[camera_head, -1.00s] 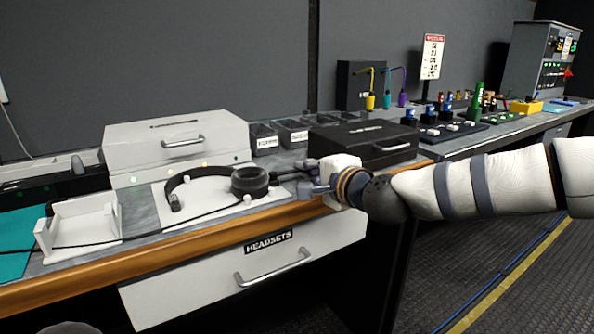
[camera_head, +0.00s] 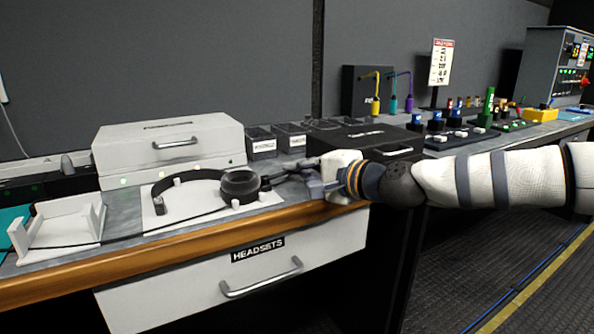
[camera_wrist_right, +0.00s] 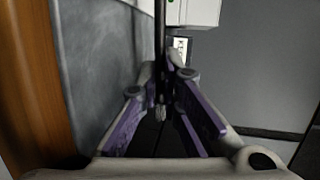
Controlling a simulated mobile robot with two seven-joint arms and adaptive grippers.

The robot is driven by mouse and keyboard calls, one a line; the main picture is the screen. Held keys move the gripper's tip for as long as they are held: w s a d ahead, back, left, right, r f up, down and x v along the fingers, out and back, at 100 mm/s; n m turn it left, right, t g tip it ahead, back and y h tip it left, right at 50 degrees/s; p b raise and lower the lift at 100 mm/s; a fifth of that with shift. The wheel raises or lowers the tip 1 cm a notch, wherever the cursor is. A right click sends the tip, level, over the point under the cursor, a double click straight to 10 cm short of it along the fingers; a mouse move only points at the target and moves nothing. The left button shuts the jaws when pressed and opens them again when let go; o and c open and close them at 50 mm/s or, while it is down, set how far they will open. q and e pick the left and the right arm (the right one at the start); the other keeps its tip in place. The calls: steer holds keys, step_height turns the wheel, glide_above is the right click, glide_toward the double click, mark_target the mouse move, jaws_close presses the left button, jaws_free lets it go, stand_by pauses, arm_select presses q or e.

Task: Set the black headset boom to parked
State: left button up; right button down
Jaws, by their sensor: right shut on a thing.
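The black headset (camera_head: 187,177) lies on a white plate (camera_head: 160,221) on the bench, its round ear cup (camera_head: 240,181) at the right. The thin black boom (camera_head: 272,180) runs from the ear cup to the right, out past the plate, to my right gripper (camera_head: 308,176). In the right wrist view, the boom (camera_wrist_right: 160,35) is a dark rod coming down between the purple-padded fingers of the right gripper (camera_wrist_right: 164,92). The gripper is shut on the boom, low over the bench near its front edge. The fingers partly hide the boom's end. My left gripper is not in view.
A white case (camera_head: 168,146) stands behind the headset and a white cradle (camera_head: 62,228) to its left. Small dark bins (camera_head: 262,143) and a black case (camera_head: 362,139) stand behind my right gripper. A wooden edge (camera_head: 150,247) runs along the front above the HEADSETS drawer (camera_head: 240,275).

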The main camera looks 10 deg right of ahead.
steer(key=c, duration=2)
jaws_free()
steer(key=shift+c, duration=0.2)
steer(key=v, duration=1.2)
steer(key=shift+c, duration=0.2)
